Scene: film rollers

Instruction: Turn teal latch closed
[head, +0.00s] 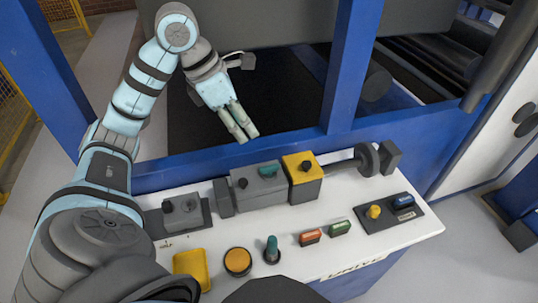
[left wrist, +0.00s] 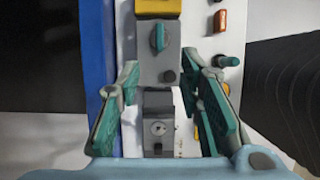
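The teal latch (head: 268,171) sits on top of a grey block (head: 255,188) on the white console. It also shows in the left wrist view (left wrist: 158,38), lying along the block's length. My left gripper (head: 240,133) hangs above and behind the console, a little left of the latch and apart from it. In the left wrist view my left gripper (left wrist: 163,68) is open, with its teal-padded fingers wide apart and nothing between their tips. The latch shows just beyond the fingertips in that view. My right gripper is not in view.
A yellow block (head: 302,175) adjoins the grey block on the right, with a shaft and dark disc (head: 368,160) beyond it. A teal upright lever (head: 272,249), an orange button (head: 238,261) and coloured switches stand in front. Blue frame posts (head: 353,65) rise behind the console.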

